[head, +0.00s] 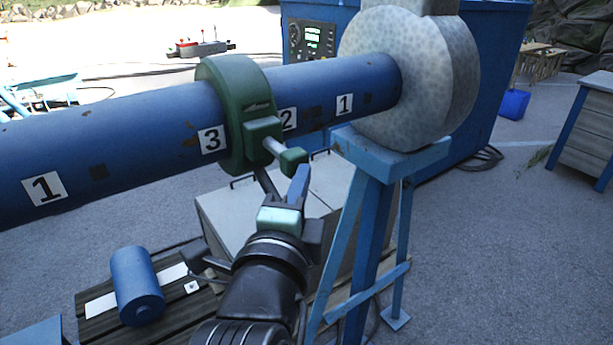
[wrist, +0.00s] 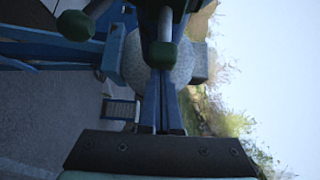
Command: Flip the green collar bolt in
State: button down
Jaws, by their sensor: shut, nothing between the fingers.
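The green collar (head: 240,105) wraps around a thick blue shaft (head: 150,122). A pale grey bolt with a green knob (head: 292,158) sticks out from the collar's front toward the lower right. My gripper (head: 303,170) is shut and empty, its blue fingertips just below the knob. In the wrist view, my fingertips (wrist: 160,76) point up at a green knob (wrist: 162,55) on a grey rod; whether they touch it I cannot tell. Another green knob (wrist: 75,25) shows at the upper left there.
The shaft's right end meets a speckled grey round block (head: 392,85) on a blue trestle stand (head: 372,200), close right of my gripper. Grey cases (head: 235,210) lie below. A blue cylinder (head: 138,285) lies on a wooden pallet at the lower left.

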aim_at(288, 172)
jog(key=shift+w+a+f+b, duration=0.1)
jog(key=shift+w+a+b, duration=0.7)
jog(key=shift+w, duration=0.25)
jog(key=shift+w+a, duration=0.2)
jog(key=shift+w, duration=0.1)
jog(key=shift+d, duration=0.1)
